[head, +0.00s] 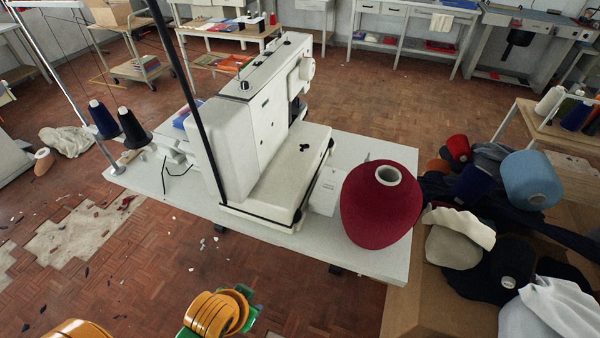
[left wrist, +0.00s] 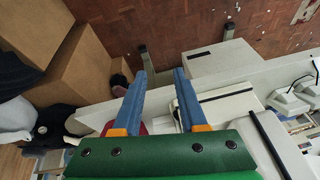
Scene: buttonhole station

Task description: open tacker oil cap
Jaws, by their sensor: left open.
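The white tacker sewing machine (head: 240,135) stands on a pale table (head: 355,150). A small black knob-like part (head: 304,147) sits on its flat bed, and a dark round fitting (head: 244,85) is on its top. I cannot tell which of these is the oil cap. In the left wrist view, my left gripper (left wrist: 159,74) has its two blue fingers apart with nothing between them. It is above the table area, near the machine (left wrist: 228,106). In the head view only green and orange parts of my arm show at the bottom; the fingertips are not visible. My right gripper is not in view.
A large maroon thread cone (head: 383,205) stands on the table's right end. Navy (head: 103,119) and black (head: 134,128) cones stand at its left. A cardboard box (head: 425,295) with cones and cloth is at the right. A thin dark pole (head: 185,85) crosses before the machine.

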